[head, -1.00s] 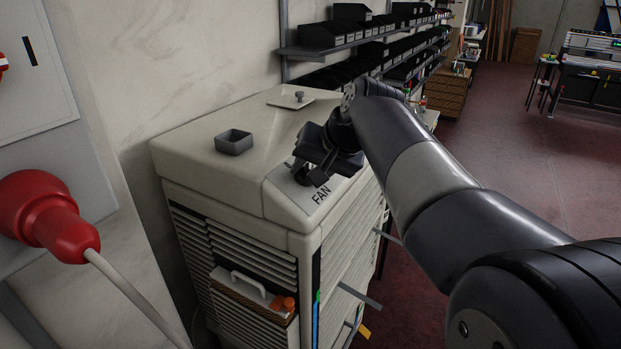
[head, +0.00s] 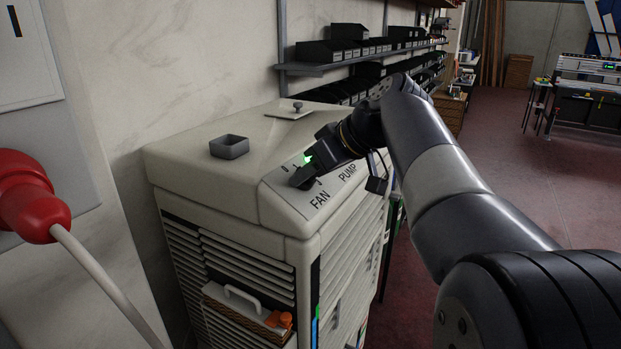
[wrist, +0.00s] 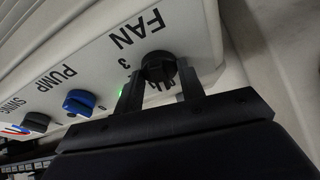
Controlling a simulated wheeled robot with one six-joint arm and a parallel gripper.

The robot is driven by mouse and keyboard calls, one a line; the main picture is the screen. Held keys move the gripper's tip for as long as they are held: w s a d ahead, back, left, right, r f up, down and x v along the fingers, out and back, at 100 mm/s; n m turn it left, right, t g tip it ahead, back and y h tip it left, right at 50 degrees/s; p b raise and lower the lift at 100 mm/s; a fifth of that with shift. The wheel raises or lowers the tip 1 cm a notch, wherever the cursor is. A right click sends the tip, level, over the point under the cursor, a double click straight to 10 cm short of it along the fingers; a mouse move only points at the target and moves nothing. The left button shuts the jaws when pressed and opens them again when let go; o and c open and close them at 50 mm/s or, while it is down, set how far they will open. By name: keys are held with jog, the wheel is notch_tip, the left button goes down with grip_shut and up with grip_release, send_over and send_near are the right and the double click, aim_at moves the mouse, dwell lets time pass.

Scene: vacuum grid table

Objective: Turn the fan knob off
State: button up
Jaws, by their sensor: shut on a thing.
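The black fan knob (wrist: 158,66) sits on the white sloped panel below the word FAN (wrist: 140,27) in the wrist view. My gripper (wrist: 160,80) is shut on it, with one finger on each side. A number 3 shows left of the knob; the marks behind it are mostly hidden, so I cannot tell its exact setting. In the head view, my gripper (head: 304,172) reaches the panel from the right, above the FAN label (head: 320,199), and largely hides the knob. A green light glows beside the gripper in both views.
A blue pump knob (wrist: 79,102) and a black knob (wrist: 36,122) lie along the panel. A square grey tray (head: 229,146) and a small knobbed plate (head: 294,110) are on the cabinet top. A red plug (head: 35,200) with a cable is at left.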

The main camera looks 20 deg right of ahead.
jog(key=shift+n+y, duration=0.3)
jog(key=shift+n, duration=0.6)
jog(key=o, duration=1)
jog(key=v, duration=1)
jog(key=shift+d+r, duration=0.25)
jog(key=shift+r, duration=0.15)
jog(key=shift+f, duration=0.1)
